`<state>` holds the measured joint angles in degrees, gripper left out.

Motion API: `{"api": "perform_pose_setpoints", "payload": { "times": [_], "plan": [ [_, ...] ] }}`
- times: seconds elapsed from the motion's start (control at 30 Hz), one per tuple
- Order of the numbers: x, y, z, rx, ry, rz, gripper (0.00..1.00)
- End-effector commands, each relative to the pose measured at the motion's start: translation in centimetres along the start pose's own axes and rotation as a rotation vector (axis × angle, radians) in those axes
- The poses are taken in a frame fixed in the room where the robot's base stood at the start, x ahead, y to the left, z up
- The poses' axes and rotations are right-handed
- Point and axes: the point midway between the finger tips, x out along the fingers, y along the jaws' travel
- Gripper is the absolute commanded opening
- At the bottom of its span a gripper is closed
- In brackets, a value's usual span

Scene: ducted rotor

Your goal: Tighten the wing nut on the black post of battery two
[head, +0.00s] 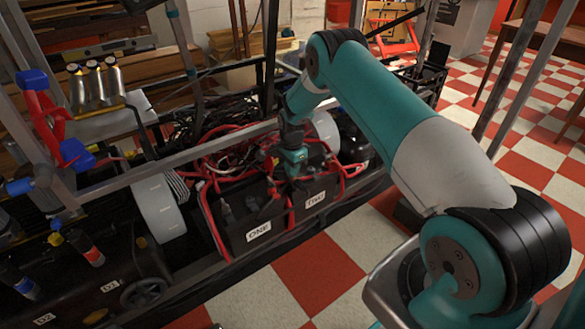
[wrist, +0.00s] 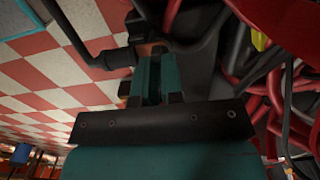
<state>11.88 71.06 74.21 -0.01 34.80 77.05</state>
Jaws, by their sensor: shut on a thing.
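Battery two (head: 318,201) is a black box with a white label reading TWO, standing beside battery one (head: 252,238). My gripper (head: 294,172) points down onto the top of battery two in the head view. In the wrist view my gripper (wrist: 152,64) is shut at a terminal where a thick black cable (wrist: 117,58) ends in a black lug. A small copper-brown part (wrist: 150,48) shows just beyond the fingertips. The wing nut and the black post are mostly hidden by the jaws.
Red cables (head: 225,168) loop around the batteries, and red and black cables (wrist: 285,85) crowd the right of the wrist view. Metal frame rails (head: 190,160) run beside the batteries. The checkered floor (head: 335,260) is open in front.

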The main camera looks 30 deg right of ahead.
Motion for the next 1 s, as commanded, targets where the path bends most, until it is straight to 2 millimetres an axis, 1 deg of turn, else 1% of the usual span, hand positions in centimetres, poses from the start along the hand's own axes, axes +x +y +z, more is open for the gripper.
{"api": "perform_pose_setpoints", "payload": {
  "times": [0.03,0.17,0.2,0.27,0.3,0.57,0.67,0.77,0.87,1.0],
  "plan": [
    [-0.4,-0.2,-0.1,0.002,0.002,-0.006,0.0],
    [-0.4,-0.2,-0.1,0.002,0.002,-0.006,0.0],
    [-0.4,-0.2,-0.1,0.002,0.002,-0.006,0.1],
    [-0.3,-0.2,-0.1,0.002,0.002,-0.006,0.24],
    [-0.3,-0.2,-0.1,0.002,0.002,-0.005,0.33],
    [-0.2,-0.1,0.0,0.0,0.001,-0.003,0.34],
    [-0.6,-0.1,0.0,0.0,0.001,-0.003,0.34],
    [-1.9,-0.1,0.0,0.0,0.001,-0.004,0.34],
    [-4.0,-0.2,-0.1,0.0,0.002,-0.006,0.34],
    [-7.7,-0.2,-0.1,0.0,0.002,-0.007,0.34]
  ]
}}
